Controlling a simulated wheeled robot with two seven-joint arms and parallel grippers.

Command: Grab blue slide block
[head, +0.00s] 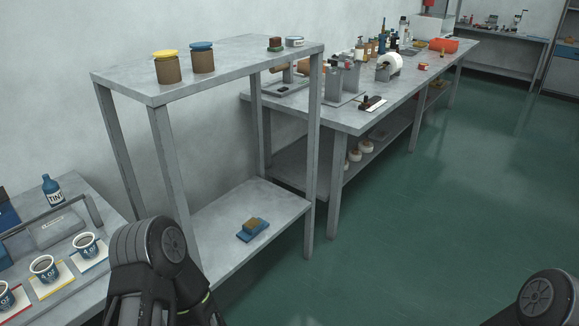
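A blue block (256,233) with a brown piece on top lies on the lower shelf of the grey rack, near the shelf's front edge. It sits slightly turned, and nothing touches it from above. My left arm comes up at the bottom left, in front of the shelf's near-left end and apart from the block. My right arm shows only as a dark rounded joint at the bottom right corner, over the green floor. Neither gripper's fingers can be seen in the head view.
The rack's top shelf (225,62) holds a yellow-lidded jar (167,69), a blue-lidded jar (202,60) and a small brown-and-green block (275,44). Rack posts flank the lower shelf. Paper cups (87,245) stand at left. A cluttered workbench (350,120) is behind; open floor is right.

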